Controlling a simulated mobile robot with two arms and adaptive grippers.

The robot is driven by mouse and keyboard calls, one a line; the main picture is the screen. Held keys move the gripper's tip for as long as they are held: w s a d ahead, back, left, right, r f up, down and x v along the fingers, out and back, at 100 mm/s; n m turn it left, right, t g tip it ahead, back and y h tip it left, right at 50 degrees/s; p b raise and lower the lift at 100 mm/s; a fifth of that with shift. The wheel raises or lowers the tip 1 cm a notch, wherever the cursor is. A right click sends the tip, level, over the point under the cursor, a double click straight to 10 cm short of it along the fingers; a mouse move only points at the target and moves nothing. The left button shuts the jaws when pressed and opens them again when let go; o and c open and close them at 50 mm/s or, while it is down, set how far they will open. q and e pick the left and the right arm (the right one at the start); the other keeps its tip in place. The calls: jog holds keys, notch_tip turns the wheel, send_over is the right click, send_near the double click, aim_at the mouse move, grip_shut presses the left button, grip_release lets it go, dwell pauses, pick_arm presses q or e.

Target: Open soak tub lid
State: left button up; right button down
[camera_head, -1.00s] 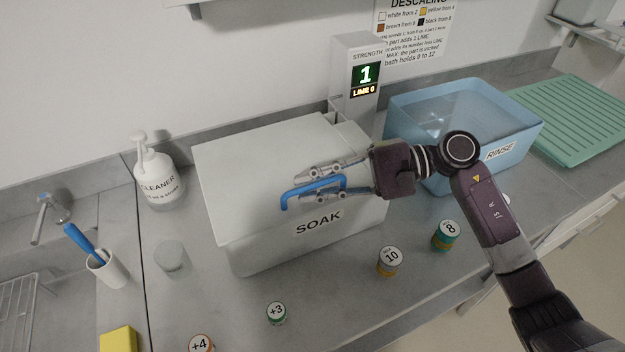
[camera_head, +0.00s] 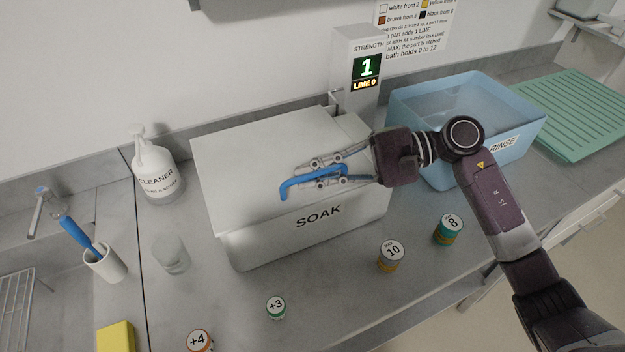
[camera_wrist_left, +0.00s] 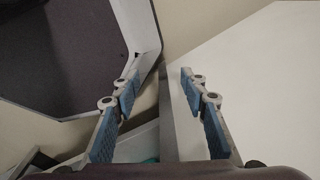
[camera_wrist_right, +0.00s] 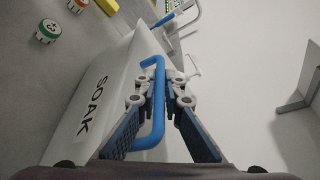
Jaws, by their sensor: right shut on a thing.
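The white soak tub (camera_head: 262,242), labelled SOAK, stands on the grey counter with its white lid (camera_head: 245,150) on top. The lid's front edge looks slightly raised above the tub's rim. A blue handle (camera_head: 287,190) sits at the lid's front. My right gripper (camera_head: 318,176) is shut on the blue handle, its fingers above and below the bar. The right wrist view also shows the handle (camera_wrist_right: 158,95) between the fingers, with the SOAK label beside it. My left gripper (camera_wrist_left: 158,85) is open and empty, away from the tub; the head view does not show it.
A strength display (camera_head: 366,68) reading 1 stands behind the tub. A blue rinse tub (camera_head: 415,160) and green rack (camera_head: 575,110) are right. A cleaner bottle (camera_head: 158,172) and clear glass (camera_head: 172,257) stand left. Several numbered jars, including one marked 10 (camera_head: 391,256), sit in front.

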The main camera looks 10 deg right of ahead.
jog(key=shift+m+h, duration=0.3)
jog(key=shift+m, duration=0.3)
jog(key=r+b, duration=0.1)
jog(key=r, duration=0.1)
jog(key=w+r+b, duration=0.1)
jog(key=r+b, duration=0.1)
jog(key=shift+a, duration=0.1)
pick_arm(q)
jog(key=shift+p, duration=1.95)
pick_arm(e)
jog(key=w+a+r+m+g+h, duration=0.1)
jog(key=w+a+r+m+g, duration=0.1)
jog(key=w+r, duration=0.3)
jog(key=shift+w+r+m+g, duration=0.3)
jog(key=shift+r+m, duration=0.5)
jog(key=shift+r, duration=1.4)
jog(key=c, duration=2.3)
grip_release()
jog(key=shift+d, duration=0.1)
jog(key=v, duration=1.2)
